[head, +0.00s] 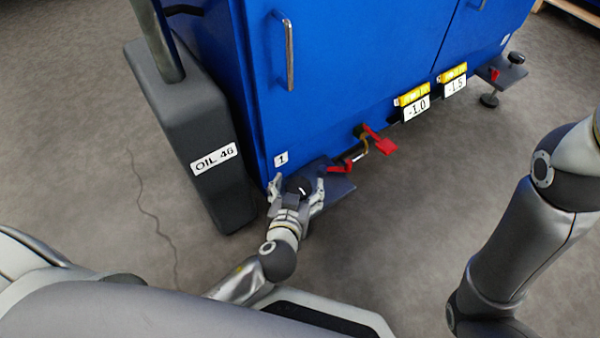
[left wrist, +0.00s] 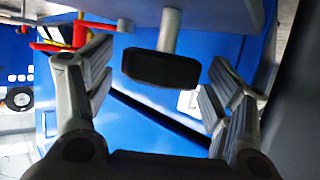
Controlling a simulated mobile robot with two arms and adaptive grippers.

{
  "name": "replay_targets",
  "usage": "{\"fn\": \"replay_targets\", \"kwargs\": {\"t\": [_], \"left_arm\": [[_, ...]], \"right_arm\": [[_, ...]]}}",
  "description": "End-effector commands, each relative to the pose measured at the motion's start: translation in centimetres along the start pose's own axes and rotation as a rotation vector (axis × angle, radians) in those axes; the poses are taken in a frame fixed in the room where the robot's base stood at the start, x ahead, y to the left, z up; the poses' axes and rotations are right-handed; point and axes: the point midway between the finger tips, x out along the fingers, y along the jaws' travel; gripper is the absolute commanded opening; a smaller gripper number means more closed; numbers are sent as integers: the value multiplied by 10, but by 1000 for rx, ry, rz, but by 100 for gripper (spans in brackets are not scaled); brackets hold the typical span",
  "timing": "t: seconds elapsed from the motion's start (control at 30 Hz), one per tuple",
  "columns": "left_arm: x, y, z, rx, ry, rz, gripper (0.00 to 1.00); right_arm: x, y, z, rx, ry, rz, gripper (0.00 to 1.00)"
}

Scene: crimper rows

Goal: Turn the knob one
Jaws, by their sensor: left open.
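The knob (head: 298,185) by the label "1" (head: 281,159) is black and sits at a grey plate (head: 335,190) low on the blue cabinet. In the left wrist view the black knob (left wrist: 160,69) hangs on a pale shaft under the plate (left wrist: 215,14). My left gripper (head: 297,190) is open, with one finger on each side of the knob. In the left wrist view, gaps show between the knob and both fingers. My right arm (head: 525,225) comes in at the right; its gripper is out of view.
The blue cabinet (head: 350,60) has red levers (head: 378,140) close to the right of the knob. A second plate with a black knob (head: 516,57) is at the far right. A dark box marked "OIL 46" (head: 195,130) stands left.

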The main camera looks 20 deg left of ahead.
Motion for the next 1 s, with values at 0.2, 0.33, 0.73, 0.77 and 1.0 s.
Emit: {"fn": "replay_targets", "kwargs": {"t": [0.2, 0.33, 0.73, 0.77, 1.0], "left_arm": [[-2, 1, 4, -2, 0, -1, 77], [-2, 1, 4, -2, 0, -2, 77], [-2, 1, 4, -1, 0, -2, 37], [-2, 1, 4, -1, 0, -2, 33], [-2, 0, 3, 7, 0, 13, 31]], "right_arm": [[2, -1, -4, -1, 11, -4, 0], [2, -1, -3, -1, 11, -4, 0], [2, -1, -3, -1, 11, -4, 0], [2, -1, -3, -1, 11, -4, 0], [5, 0, -3, -1, 14, -4, 0]]}}
